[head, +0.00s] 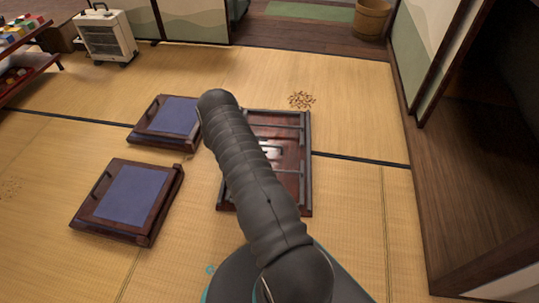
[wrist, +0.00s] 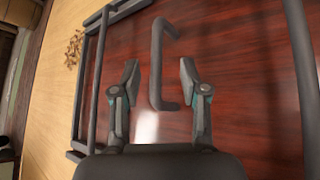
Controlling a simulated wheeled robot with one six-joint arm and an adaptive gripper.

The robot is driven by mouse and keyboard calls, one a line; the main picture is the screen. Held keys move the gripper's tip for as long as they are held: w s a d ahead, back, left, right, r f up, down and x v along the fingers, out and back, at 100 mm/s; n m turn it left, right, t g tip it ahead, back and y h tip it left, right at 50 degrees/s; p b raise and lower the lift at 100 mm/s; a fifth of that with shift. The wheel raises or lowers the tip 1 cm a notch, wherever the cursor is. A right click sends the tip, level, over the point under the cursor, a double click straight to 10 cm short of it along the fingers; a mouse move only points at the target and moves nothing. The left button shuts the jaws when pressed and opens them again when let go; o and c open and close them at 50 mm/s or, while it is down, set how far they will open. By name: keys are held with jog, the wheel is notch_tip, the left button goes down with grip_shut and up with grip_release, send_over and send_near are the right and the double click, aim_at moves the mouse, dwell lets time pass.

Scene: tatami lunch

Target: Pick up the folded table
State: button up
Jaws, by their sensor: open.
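The folded table (head: 293,165) lies flat on the tatami with its dark red-brown glossy underside up and folded legs along its edges. My arm covers its left part in the head view. In the wrist view the table top (wrist: 245,120) fills most of the picture, with a dark bar handle (wrist: 157,65) standing out from it. My gripper (wrist: 160,78) is open, with one finger on each side of the handle in the picture. I cannot tell whether the fingers touch the table or how high they are above it. The gripper is hidden behind my arm in the head view.
Two low wooden pieces with blue cushions, one nearer (head: 128,193) and one farther (head: 173,115), lie left of the table. Brown scattered bits (head: 302,99) lie beyond it. A heater (head: 104,36) and shelf (head: 22,52) stand back left. Open tatami lies right and front.

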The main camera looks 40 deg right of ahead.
aim_at(267, 146)
jog(key=x, duration=0.4)
jog(key=shift+w+d+f, duration=0.1)
jog(key=shift+d+f, duration=0.05)
jog(key=shift+d, duration=0.25)
grip_shut()
jog(key=shift+w, duration=0.1)
